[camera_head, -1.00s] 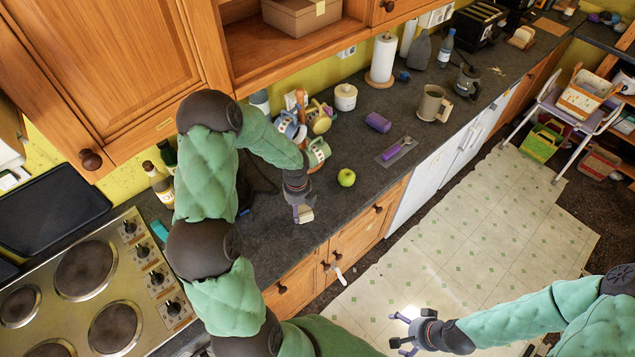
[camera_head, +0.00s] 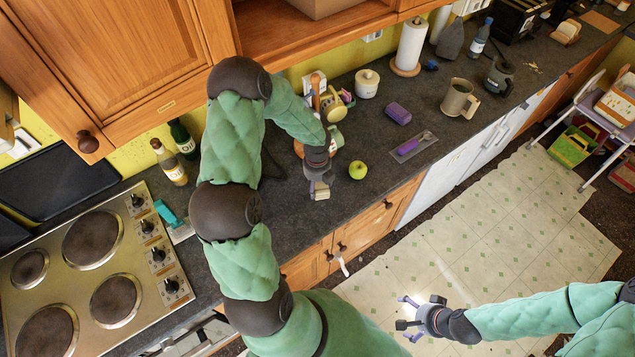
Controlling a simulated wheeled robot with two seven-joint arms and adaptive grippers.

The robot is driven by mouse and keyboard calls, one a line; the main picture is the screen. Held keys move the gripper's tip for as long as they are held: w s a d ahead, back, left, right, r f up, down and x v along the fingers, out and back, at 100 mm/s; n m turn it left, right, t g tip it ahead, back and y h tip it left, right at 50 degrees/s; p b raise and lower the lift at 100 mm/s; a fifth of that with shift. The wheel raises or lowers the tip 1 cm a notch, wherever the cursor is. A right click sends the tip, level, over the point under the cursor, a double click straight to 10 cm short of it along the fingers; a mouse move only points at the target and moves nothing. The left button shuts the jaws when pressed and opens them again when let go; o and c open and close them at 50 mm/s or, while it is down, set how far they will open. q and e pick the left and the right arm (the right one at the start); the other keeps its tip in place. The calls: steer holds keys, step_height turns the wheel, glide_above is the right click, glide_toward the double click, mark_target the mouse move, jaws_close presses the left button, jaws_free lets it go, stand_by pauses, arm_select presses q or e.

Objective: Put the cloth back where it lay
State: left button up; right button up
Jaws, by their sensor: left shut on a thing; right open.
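My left gripper (camera_head: 320,184) is over the dark counter, just left of and in front of a green apple (camera_head: 357,170). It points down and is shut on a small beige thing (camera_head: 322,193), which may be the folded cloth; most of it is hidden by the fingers. I cannot tell whether it touches the counter. No other thing in view is clearly a cloth. My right gripper (camera_head: 411,318) is open and empty, above the floor in front of the drawers.
Behind the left gripper stands a mug rack (camera_head: 318,95), partly hidden by my arm. The hob (camera_head: 90,270) is left.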

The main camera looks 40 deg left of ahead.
arm_select(q)
steer(key=shift+f+b, duration=1.75)
steer(key=shift+f, duration=1)
steer(key=shift+p, duration=0.4)
steer(key=shift+f+b, duration=0.5)
steer(key=shift+f, duration=0.15)
steer(key=o, duration=1.1)
steer(key=shift+r, duration=0.15)
